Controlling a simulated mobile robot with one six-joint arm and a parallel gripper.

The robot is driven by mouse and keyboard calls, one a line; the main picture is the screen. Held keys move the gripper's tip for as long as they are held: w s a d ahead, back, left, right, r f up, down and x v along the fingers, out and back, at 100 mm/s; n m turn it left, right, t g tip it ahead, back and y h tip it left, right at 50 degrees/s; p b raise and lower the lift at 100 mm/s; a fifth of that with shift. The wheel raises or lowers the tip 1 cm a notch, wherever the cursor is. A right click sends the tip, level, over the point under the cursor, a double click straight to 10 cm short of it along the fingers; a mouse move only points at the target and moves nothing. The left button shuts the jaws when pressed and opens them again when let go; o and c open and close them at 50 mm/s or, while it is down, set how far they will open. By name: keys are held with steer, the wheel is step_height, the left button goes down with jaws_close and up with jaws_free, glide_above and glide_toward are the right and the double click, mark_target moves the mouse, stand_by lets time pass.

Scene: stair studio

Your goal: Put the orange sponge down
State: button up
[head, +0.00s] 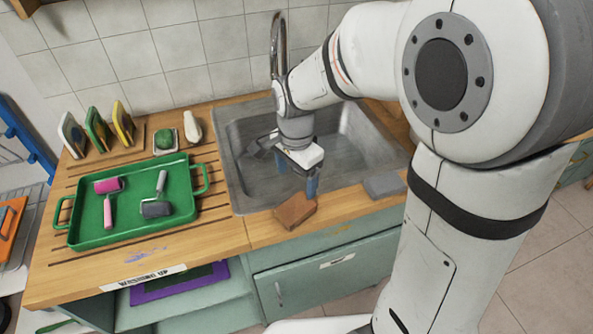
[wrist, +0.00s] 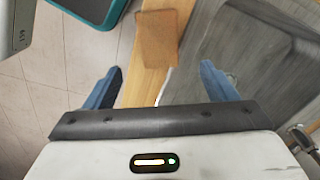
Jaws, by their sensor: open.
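The orange sponge (head: 296,210), a brownish-orange block, lies on the wooden counter's front strip by the sink's front edge. In the wrist view the sponge (wrist: 157,38) lies on the wood ahead of the fingers, its right side close to the sink edge. My gripper (head: 298,175) is over the front of the sink, close behind the sponge in the head view. In the wrist view my gripper (wrist: 160,82) has its two blue fingers wide apart with nothing between them. The sponge looks clear of both fingers.
The grey sink (head: 245,140) has a tall tap (head: 279,45) at its back. A green tray (head: 90,225) with two rollers stands at left. A grey block (head: 384,185) lies right of the sponge. Several upright coloured pads stand at the back left. Bare wood (head: 215,235) lies left of the sponge.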

steer(key=s+d+r+n+t, duration=0.1)
steer(key=s+d+r+n, duration=0.3)
steer(key=s+d+n, duration=0.1)
steer(key=s+d+r+n+t, duration=0.2)
steer(key=s+d+r+n, duration=0.1)
steer(key=s+d+n, duration=0.2)
steer(key=s+d, duration=0.2)
steer(key=shift+s+d+r, duration=0.15)
steer(key=shift+s+r, duration=0.15)
steer(key=shift+r, duration=0.05)
stand_by(1.0)
